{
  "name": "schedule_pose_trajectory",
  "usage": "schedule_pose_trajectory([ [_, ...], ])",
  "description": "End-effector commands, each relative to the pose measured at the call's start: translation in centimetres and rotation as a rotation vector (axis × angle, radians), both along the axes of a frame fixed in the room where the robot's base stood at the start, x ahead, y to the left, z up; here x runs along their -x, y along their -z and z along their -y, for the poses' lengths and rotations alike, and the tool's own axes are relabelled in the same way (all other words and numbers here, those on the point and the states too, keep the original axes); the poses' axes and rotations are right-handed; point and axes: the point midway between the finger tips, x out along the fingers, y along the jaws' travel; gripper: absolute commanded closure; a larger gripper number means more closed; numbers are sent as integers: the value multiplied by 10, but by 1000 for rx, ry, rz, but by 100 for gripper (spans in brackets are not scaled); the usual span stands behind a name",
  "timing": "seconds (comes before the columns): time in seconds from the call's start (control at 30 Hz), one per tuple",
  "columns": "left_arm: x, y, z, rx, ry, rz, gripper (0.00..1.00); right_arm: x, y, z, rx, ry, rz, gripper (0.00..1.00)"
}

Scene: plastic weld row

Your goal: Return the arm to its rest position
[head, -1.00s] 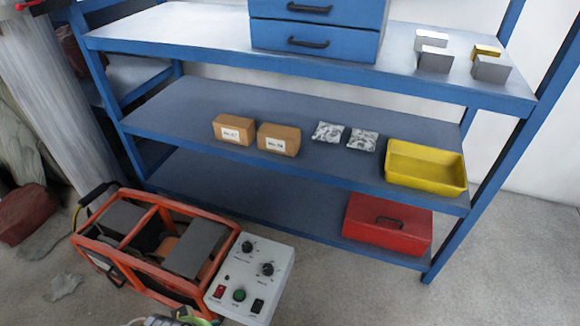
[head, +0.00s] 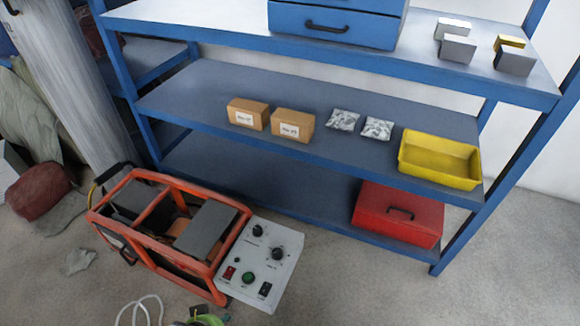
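Neither of my grippers is clearly visible in the head view, and no arm can be made out reaching toward the shelves. The blue shelf unit (head: 330,170) stands ahead with its shelves stocked. An orange-framed machine (head: 165,235) sits on the floor at the lower left, with a pale control panel (head: 262,262) at its right end. What my arms hold, if anything, is out of view.
Two brown boxes (head: 292,125), two clear packets (head: 377,129) and a yellow bin (head: 440,160) are on the middle shelf. A red toolbox (head: 398,213) is on the bottom shelf. White cable (head: 140,306) lies on the floor at the bottom edge. Floor at the lower right is clear.

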Motion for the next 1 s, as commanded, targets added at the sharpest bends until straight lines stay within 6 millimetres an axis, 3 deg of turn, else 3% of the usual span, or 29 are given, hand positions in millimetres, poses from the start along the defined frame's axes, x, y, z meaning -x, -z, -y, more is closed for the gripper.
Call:
schedule_pose_trajectory([
  [0.1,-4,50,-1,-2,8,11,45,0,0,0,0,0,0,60],
  [0.3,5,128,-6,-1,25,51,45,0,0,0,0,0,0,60],
  [0.6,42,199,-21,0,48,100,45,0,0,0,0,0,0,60],
  [0.7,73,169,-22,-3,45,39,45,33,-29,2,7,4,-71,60],
  [1.0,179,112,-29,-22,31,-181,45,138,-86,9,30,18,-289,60],
])
